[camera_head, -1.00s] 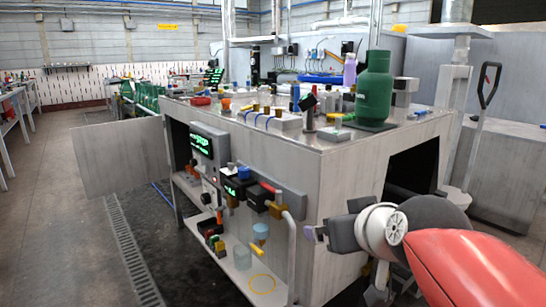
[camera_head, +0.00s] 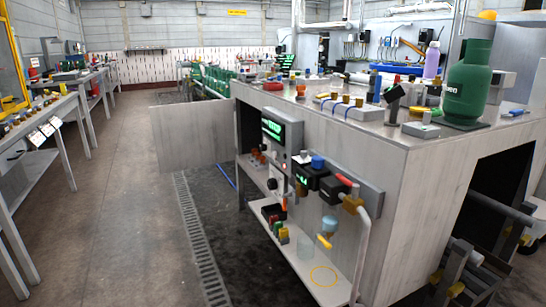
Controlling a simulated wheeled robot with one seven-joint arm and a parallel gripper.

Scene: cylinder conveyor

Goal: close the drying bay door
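The grey drying bay door (camera_head: 192,135) stands wide open, swung out to the left of the large grey cabinet (camera_head: 385,165). Its flat panel sticks out over the floor. The dark bay opening (camera_head: 247,128) shows between the door and the cabinet's front panel. I cannot see a latch or handle on the door. My gripper is not in view, and nothing is seen touching the door.
A control box with a green display (camera_head: 281,130), a valve and a pipe stick out from the cabinet front above a low shelf (camera_head: 262,208). A floor drain (camera_head: 200,240) runs alongside. Benches (camera_head: 70,100) stand at the left; the floor between is open. A green cylinder (camera_head: 468,85) stands on top.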

